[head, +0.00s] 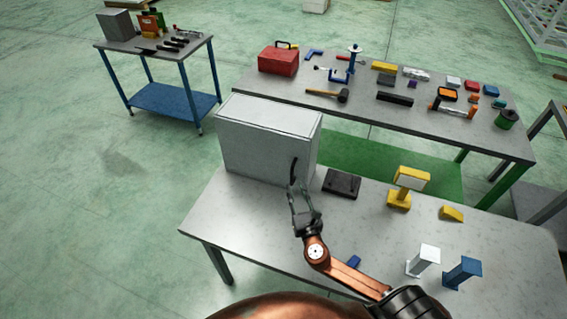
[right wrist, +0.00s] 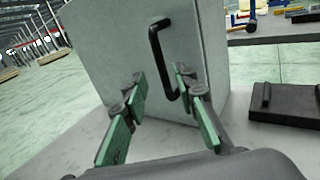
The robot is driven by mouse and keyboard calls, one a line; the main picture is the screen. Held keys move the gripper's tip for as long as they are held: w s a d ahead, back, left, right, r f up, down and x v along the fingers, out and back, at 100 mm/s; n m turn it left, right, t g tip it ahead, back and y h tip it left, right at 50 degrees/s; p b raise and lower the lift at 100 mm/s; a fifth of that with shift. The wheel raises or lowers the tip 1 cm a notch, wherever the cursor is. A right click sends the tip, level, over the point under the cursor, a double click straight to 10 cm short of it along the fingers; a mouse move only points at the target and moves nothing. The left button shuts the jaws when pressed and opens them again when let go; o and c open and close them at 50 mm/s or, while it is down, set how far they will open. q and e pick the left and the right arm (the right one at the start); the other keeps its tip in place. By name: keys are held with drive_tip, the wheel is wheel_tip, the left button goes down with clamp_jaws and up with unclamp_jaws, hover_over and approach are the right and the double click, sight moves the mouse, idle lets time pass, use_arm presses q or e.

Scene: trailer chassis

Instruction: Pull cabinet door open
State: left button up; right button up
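The grey cabinet (head: 262,148) stands at the left end of the near table. Its door looks shut. A black bar handle (head: 294,169) is on the cabinet's front near the right edge. In the right wrist view the handle (right wrist: 157,52) runs nearly upright on the cabinet face (right wrist: 110,45). My right gripper (head: 300,187) is just in front of the handle. In the right wrist view its green-padded fingers (right wrist: 160,84) are apart, with the handle's lower part seen between them, nearer the right finger. Contact cannot be told. My left gripper is not in view.
A dark flat box (head: 341,184) lies right of the cabinet. A yellow stand (head: 404,187), a yellow wedge (head: 451,213), and white (head: 424,259) and blue (head: 463,271) blocks stand farther right. A tool table (head: 360,110) is behind. The near table's left front is clear.

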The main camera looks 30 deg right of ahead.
sight(292, 176)
drive_tip(key=x, duration=0.4)
drive_tip(key=shift+w+d+r, duration=0.15)
drive_tip(key=shift+w+r, duration=0.05)
drive_tip(key=shift+w, duration=0.05)
drive_tip(key=x, duration=0.2)
drive_tip(key=shift+w+d+f+p, duration=0.1)
drive_tip(key=shift+w+d+p, duration=0.1)
drive_tip(key=shift+w+p, duration=0.15)
drive_tip(key=c, duration=0.5)
clamp_jaws()
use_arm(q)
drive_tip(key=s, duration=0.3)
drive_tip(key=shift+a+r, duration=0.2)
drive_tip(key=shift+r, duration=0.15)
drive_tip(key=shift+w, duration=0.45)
